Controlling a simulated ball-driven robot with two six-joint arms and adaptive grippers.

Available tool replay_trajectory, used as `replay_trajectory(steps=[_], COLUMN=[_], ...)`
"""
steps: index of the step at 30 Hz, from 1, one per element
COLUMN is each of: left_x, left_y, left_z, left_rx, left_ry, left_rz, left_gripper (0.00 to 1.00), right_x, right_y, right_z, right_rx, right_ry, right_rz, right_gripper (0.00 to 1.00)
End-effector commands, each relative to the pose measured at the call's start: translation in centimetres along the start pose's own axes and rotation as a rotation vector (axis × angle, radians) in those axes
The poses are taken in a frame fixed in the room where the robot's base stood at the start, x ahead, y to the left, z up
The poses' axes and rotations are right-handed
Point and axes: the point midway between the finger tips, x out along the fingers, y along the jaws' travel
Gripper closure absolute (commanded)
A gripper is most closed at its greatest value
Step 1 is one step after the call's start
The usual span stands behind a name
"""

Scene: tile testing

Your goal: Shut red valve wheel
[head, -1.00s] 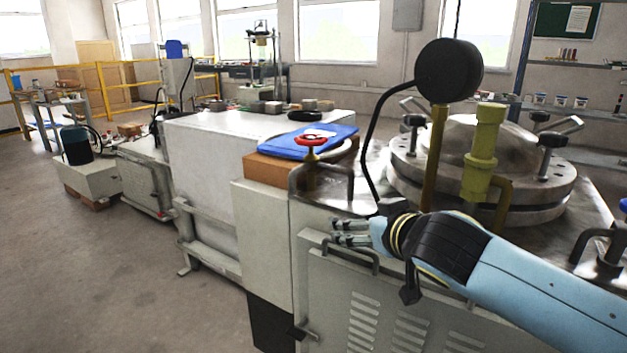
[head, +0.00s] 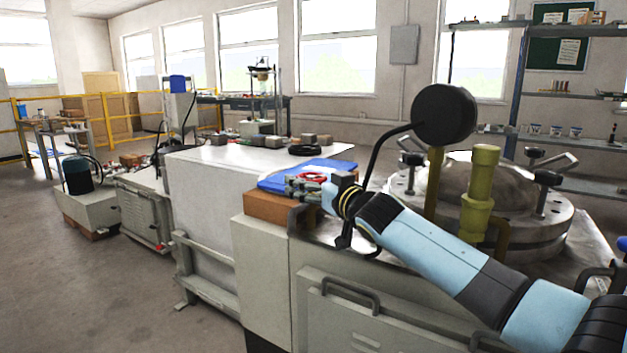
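The red valve wheel (head: 312,176) sits on top of the machine, in front of a blue folder (head: 283,181). It is partly hidden behind my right gripper (head: 303,188). My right arm comes in from the lower right, and its fingers point left at the height of the wheel. The fingers overlap the wheel in the picture. I cannot tell whether they touch it or whether they are open or shut. My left gripper is not in view.
A black round gauge (head: 444,115) on a yellow pipe and a yellow-green valve body (head: 479,195) stand just right of the wheel, close to my arm. A bolted metal lid (head: 540,215) lies behind them. Open floor (head: 75,290) is at the left.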

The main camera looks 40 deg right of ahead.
Motion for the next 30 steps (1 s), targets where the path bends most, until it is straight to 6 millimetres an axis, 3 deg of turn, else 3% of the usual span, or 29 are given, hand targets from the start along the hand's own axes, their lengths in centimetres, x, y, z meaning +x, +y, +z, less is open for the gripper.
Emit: replay_trajectory(steps=[11, 24, 30], left_x=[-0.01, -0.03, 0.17], left_y=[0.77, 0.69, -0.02], left_z=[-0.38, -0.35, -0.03], left_rx=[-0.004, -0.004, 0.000], left_ry=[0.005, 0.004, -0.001], left_rz=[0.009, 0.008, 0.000], left_gripper=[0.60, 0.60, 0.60], right_x=[0.66, 0.63, 0.64], right_y=[-0.03, -0.02, -0.07], right_z=[0.03, 0.03, 0.11], right_rx=[0.001, 0.001, 0.000], right_ry=[-0.001, -0.001, -0.001], right_rz=[0.000, 0.000, 0.008], right_gripper=[0.08, 0.64, 0.64])
